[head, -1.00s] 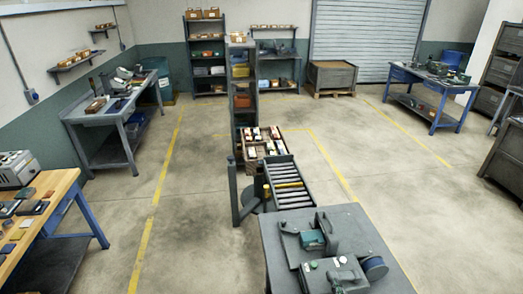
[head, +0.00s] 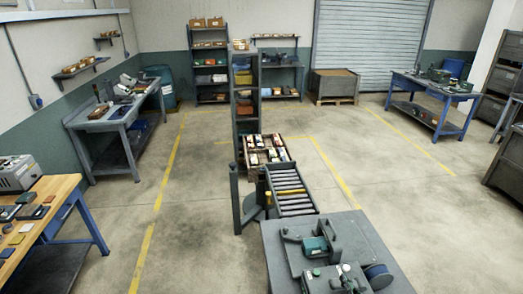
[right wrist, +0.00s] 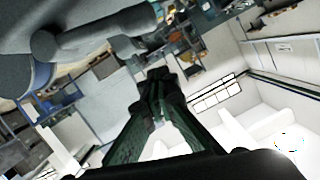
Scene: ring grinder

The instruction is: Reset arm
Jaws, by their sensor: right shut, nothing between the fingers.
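My right gripper (right wrist: 160,76) shows in the right wrist view as dark green fingers reaching up the picture. Its tips are together and nothing shows between them. I cannot make out either gripper in the head view. A grey bench (head: 350,228) stands at the bottom of the head view, with a green and grey machine (head: 315,244) on it. A second grey unit with a green button (head: 335,281) is in front of it, cut by the frame's bottom edge. A dark blue round part (head: 378,276) is at the bench's right.
A roller conveyor (head: 290,198) and a crate of boxes (head: 266,155) stand behind the bench. A wooden-topped table (head: 48,205) is at left, a grey workbench (head: 120,115) beyond it. A blue-legged table (head: 433,85) is at far right.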

